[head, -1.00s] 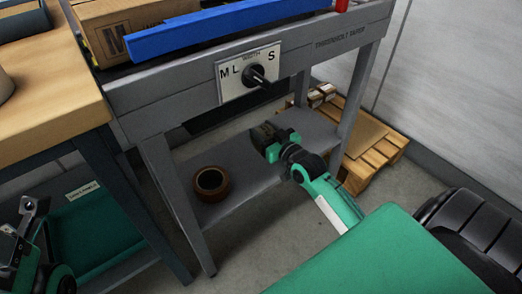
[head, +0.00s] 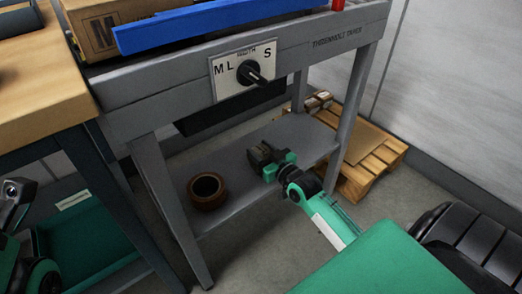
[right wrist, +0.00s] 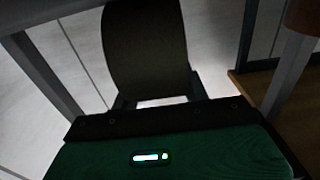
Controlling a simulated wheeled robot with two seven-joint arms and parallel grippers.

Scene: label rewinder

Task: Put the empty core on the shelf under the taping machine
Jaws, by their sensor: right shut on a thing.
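The taping machine (head: 330,38) is a grey table-like frame with a dial, and its grey lower shelf (head: 238,198) shows below. My right gripper (head: 262,157) is over the right part of this shelf, under the machine's top. It is shut on a dark, curved thing, seemingly the empty core (right wrist: 145,45), which stands up between the fingers in the right wrist view. I cannot tell whether the core touches the shelf. A brown ring-shaped roll (head: 207,191) sits on the shelf to the left of the gripper. My left gripper (head: 14,196) is partly visible at the left edge, its jaws unclear.
A wooden pallet (head: 372,165) lies on the floor behind and to the right of the machine. A wooden-topped bench (head: 45,95) stands at left. The machine's legs (head: 172,205) flank the shelf. A cardboard box (head: 92,30) and blue bar (head: 215,27) are on top.

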